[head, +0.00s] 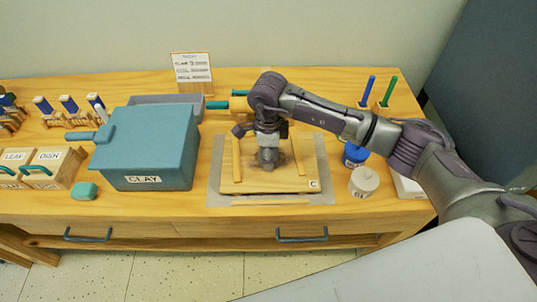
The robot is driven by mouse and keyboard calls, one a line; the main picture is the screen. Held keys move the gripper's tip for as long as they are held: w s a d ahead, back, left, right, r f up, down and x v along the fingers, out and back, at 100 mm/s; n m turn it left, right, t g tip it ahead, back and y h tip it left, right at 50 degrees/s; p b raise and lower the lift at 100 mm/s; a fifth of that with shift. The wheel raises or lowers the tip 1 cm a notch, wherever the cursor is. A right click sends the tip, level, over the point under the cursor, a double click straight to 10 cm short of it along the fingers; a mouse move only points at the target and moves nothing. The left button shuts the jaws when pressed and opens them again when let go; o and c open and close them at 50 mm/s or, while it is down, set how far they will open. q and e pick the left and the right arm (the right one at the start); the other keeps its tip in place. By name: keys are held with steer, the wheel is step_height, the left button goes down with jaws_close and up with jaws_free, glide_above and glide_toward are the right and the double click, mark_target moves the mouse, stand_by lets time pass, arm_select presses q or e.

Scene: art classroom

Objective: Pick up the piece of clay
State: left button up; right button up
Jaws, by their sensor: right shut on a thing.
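The grey piece of clay (268,163) is on the wooden board (262,186), between two wooden strips, and is mostly hidden by my gripper. My right gripper (267,154) points down over the board and is shut on the clay. I cannot tell whether the clay is lifted off the board. My left gripper is not in view.
A white jar (363,181) and a blue jar (354,154) stand to the right. A sign (191,68) stands behind.

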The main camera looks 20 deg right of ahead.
steer(key=shift+r, duration=0.55)
step_height(320, 180, up, 3)
steer(key=shift+w+b, duration=0.1)
steer(key=shift+b, duration=0.5)
steer(key=s+r, duration=0.3)
steer(key=s, duration=0.3)
steer(key=s+d+r+b, duration=0.1)
steer(key=s+r, duration=0.3)
steer(key=s, duration=0.2)
steer(key=shift+b, duration=0.3)
steer(key=d+f+n, duration=0.1)
steer(key=n, duration=0.6)
steer(key=s+d+n, duration=0.1)
steer(key=n, duration=0.6)
steer(key=s+d+f+n, duration=0.1)
steer(key=n, duration=0.7)
steer(key=shift+s+d+f, duration=0.1)
steer(key=shift+d+f, duration=0.05)
steer(key=shift+f, duration=0.2)
